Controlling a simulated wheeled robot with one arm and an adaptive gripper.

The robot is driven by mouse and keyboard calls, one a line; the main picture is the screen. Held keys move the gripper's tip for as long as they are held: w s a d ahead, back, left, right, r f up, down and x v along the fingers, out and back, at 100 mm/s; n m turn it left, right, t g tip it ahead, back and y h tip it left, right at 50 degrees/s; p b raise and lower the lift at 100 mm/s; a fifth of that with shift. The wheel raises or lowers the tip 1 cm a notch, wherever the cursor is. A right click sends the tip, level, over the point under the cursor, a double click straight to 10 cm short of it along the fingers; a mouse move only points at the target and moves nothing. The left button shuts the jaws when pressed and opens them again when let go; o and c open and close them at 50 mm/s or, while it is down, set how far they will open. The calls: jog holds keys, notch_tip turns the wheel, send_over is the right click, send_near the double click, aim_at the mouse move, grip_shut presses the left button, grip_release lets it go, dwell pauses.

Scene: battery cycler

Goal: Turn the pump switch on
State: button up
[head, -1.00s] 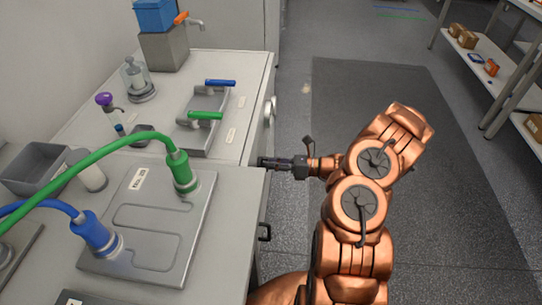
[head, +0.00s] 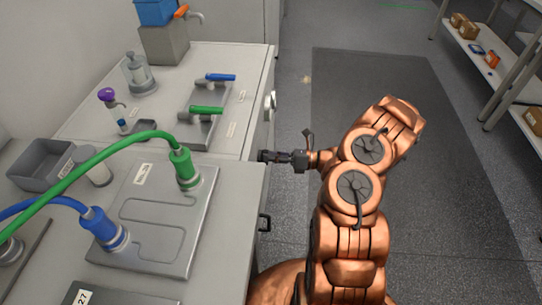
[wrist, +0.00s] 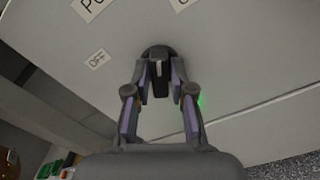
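The pump switch (wrist: 158,54) is a dark round knob with a raised grip bar, on a pale panel in the wrist view. An "OFF" label (wrist: 97,59) is at its left, and a partly cut-off label starting "PU" (wrist: 92,7) is above. My gripper (wrist: 159,78) is open, with one fingertip on each side of the grip bar. I cannot tell if either finger touches it. In the head view my gripper (head: 278,157) is at the bench's right side face, and the switch is hidden there.
A green glow (wrist: 201,100) shows beside the right finger. A white round fitting (head: 270,105) sits on the bench side farther back, and a dark handle (head: 264,223) nearer. Hoses and valves are on the bench top (head: 225,190). Floor (head: 330,85) beyond my arm is clear.

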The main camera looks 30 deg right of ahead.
jog(key=o, duration=0.3)
jog(key=shift+d, duration=0.1)
jog(key=v, duration=1.1)
jog(key=shift+s+d, duration=0.25)
jog(key=shift+s, duration=0.05)
